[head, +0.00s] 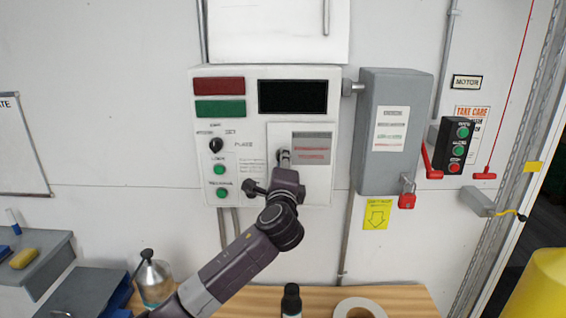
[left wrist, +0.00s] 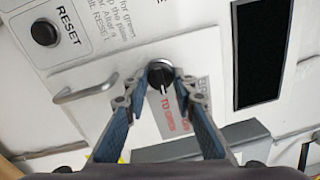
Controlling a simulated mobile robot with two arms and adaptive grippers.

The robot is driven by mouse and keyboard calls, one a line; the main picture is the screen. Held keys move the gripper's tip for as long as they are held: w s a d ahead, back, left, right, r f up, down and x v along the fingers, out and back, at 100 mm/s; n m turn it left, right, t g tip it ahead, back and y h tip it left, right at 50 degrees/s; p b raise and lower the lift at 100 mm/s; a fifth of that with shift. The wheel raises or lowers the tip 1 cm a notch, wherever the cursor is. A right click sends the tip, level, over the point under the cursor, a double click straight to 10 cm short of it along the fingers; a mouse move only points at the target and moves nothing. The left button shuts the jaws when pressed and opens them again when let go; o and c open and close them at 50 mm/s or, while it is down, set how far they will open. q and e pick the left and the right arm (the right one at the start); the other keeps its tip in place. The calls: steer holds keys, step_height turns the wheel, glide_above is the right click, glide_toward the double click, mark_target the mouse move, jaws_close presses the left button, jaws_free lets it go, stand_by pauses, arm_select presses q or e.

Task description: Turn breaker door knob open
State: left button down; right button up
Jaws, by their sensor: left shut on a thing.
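The breaker door (head: 318,185) is a pale panel with a grey and red label, low on the right of the white control box. It looks flush with the box. My left gripper (head: 285,158) reaches up to its left part and hides most of the knob there. In the left wrist view the dark round knob (left wrist: 160,72), with a light pointer line, sits between the two fingertips of my left gripper (left wrist: 160,92), which is shut on it. A silver pull handle (left wrist: 85,89) stands on the door beside the knob. My right gripper is not in view.
The control box (head: 205,140) carries lamps, buttons and a black display (head: 292,97). A grey switch box (head: 390,165) with a red padlock (head: 407,201) is to the right. Below, a wooden bench (head: 400,297) holds a spray bottle (head: 153,280), a dark bottle (head: 291,298) and a tape roll (head: 360,306).

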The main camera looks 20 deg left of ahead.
arm_select(q)
steer(key=shift+f, duration=0.1)
steer(key=c, duration=1.6)
jaws_free()
steer(key=v, duration=1.2)
